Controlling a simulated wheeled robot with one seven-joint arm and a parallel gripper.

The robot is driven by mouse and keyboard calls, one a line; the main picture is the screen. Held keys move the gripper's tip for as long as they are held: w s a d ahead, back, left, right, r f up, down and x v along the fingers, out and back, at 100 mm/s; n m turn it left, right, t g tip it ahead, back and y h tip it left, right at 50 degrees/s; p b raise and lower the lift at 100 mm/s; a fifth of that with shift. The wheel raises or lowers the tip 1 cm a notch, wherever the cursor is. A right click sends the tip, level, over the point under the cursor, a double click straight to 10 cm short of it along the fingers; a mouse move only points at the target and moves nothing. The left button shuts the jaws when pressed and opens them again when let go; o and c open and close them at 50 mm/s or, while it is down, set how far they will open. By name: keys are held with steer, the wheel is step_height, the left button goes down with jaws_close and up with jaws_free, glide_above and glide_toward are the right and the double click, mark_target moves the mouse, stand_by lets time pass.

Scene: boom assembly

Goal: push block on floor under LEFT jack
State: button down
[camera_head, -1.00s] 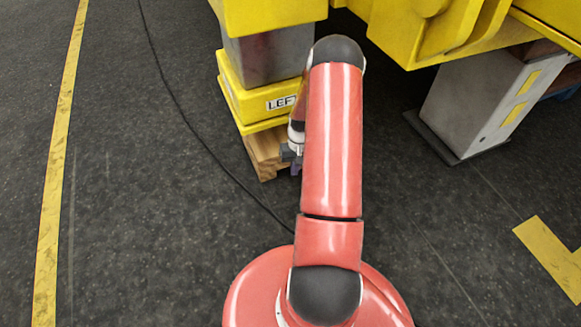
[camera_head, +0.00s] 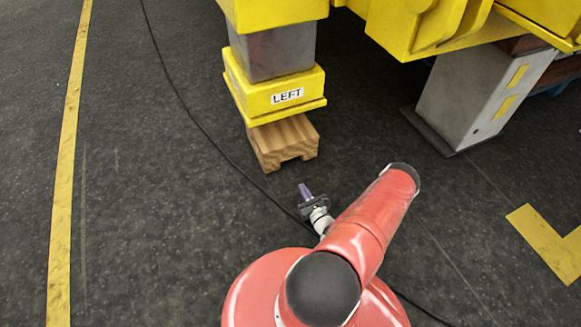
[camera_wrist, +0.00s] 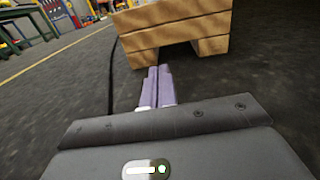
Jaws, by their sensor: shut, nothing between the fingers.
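The wooden block (camera_head: 283,145) lies on the dark floor, mostly beneath the yellow foot of the LEFT jack (camera_head: 277,92). Its near end, with a notch in the underside, sticks out toward me. Whether the foot touches the block cannot be told. In the wrist view the block (camera_wrist: 176,28) fills the top middle. My gripper (camera_head: 304,188) is low over the floor, in front of the block and apart from it in the head view. Its purple fingers (camera_wrist: 159,84) are together, empty, and point toward the notched end.
A second grey leg (camera_head: 484,97) on a dark plate stands at the right under the yellow machine (camera_head: 415,30). A black cable (camera_head: 200,125) crosses the floor to the left of the block and past my base. Yellow floor lines (camera_head: 67,170) mark the far left. Floor around my gripper is otherwise clear.

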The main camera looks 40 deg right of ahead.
mark_target(289, 158)
steer(key=shift+s+d+f+m+h, duration=0.2)
steer(key=shift+d+f+m+h, duration=0.1)
steer(key=shift+h, duration=0.2)
steer(key=shift+w+d, duration=0.15)
steer(key=shift+w, duration=0.1)
steer(key=b+x, duration=0.2)
steer(key=x, duration=1.1)
steer(key=shift+w+d+f, duration=0.1)
steer(key=shift+w+f, duration=0.05)
